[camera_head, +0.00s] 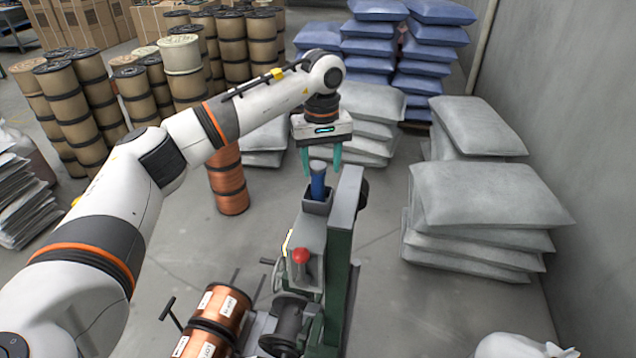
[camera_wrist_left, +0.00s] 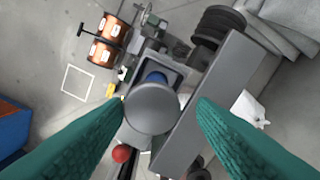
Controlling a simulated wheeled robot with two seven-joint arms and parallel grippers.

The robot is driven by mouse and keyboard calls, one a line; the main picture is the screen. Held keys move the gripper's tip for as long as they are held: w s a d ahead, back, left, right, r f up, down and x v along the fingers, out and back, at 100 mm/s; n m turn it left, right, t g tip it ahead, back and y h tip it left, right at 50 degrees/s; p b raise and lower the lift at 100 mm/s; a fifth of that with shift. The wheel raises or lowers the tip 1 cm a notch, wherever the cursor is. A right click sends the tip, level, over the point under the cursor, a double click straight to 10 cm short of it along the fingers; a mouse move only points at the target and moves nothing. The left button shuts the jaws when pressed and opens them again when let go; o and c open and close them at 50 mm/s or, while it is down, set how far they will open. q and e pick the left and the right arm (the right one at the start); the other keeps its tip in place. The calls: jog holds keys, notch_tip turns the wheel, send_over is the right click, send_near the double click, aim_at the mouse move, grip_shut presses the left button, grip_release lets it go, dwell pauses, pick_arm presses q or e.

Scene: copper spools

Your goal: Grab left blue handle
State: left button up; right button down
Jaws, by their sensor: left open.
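The blue handle (camera_head: 318,181) stands upright in a grey box-shaped holder (camera_head: 316,205) on top of a green and grey machine (camera_head: 338,245). In the left wrist view the rounded grey end of a part (camera_wrist_left: 152,108) covers most of the holder, with some blue (camera_wrist_left: 155,77) showing behind it. My left gripper (camera_head: 321,160) is open with teal fingers and points down just above the handle, its fingers on either side of the handle's top. In the left wrist view my left gripper (camera_wrist_left: 157,115) is open around the grey end. My right gripper is not in view.
A red knob (camera_head: 300,256) stands on the machine in front of the holder. Copper spools (camera_head: 215,318) lie at the front left and an orange spool stack (camera_head: 228,180) stands behind. Grey sacks (camera_head: 485,195) are piled on the right. The floor between is clear.

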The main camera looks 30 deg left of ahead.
aim_at(318, 171)
pick_arm(q)
jog(key=shift+f, duration=0.3)
jog(key=f+p, duration=0.1)
jog(key=f, duration=0.1)
jog(key=a+f+p, duration=0.1)
jog(key=f+p, duration=0.1)
jog(key=shift+f, duration=0.5)
jog(key=shift+d, duration=0.1)
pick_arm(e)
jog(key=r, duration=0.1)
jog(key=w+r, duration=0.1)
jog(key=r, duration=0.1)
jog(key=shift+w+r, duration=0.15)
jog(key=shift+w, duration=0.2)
pick_arm(q)
jog(key=shift+c, duration=0.4)
jog(key=c, duration=1)
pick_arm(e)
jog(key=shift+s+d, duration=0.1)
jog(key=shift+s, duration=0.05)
